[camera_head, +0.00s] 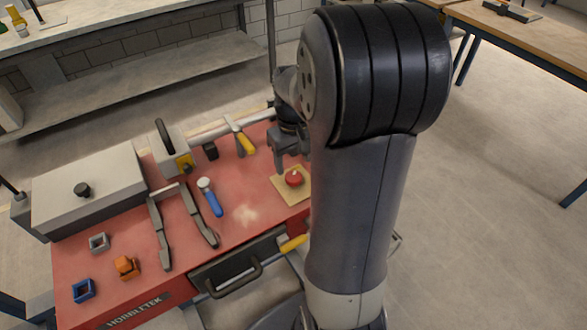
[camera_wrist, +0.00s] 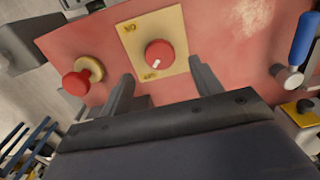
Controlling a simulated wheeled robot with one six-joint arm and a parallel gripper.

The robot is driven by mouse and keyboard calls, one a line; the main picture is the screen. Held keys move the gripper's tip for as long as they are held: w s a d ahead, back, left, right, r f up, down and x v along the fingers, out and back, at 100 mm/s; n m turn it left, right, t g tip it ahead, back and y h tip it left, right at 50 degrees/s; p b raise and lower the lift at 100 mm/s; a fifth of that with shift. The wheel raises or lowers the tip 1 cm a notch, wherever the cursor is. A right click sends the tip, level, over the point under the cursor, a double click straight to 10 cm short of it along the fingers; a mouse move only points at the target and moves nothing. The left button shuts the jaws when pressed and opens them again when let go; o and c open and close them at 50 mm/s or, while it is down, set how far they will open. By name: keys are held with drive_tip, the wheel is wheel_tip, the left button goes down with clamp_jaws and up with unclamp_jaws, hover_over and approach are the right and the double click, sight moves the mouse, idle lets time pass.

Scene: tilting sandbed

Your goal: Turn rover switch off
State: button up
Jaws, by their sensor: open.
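The rover switch is a round red knob (camera_head: 294,178) on a square tan plate (camera_head: 279,187) at the right end of the red bench top. In the wrist view the knob (camera_wrist: 160,53) has a short white mark on its lower half. The upper label reads upside down like ON; the lower label, nearer the mark, is hard to read. My gripper (camera_head: 290,160) is open and empty above the plate. In the wrist view its two fingers (camera_wrist: 161,72) stand apart below the knob, one on each side. I see no contact with the knob.
A second red knob with a tan base (camera_wrist: 82,76) shows left in the wrist view. On the red bench (camera_head: 110,250) lie a blue-handled tool (camera_head: 210,198), a grey two-pronged tool (camera_head: 160,235), a yellow-handled tool (camera_head: 243,142) and small blocks. A grey box (camera_head: 90,185) stands at left.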

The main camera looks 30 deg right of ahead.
sight(294, 176)
wheel_tip(294, 176, up, 6)
drive_tip(key=shift+f, duration=0.2)
wheel_tip(294, 176, down, 11)
drive_tip(key=shift+f, duration=0.1)
drive_tip(key=shift+m, duration=0.3)
idle(0.4)
drive_tip(key=shift+r, duration=0.25)
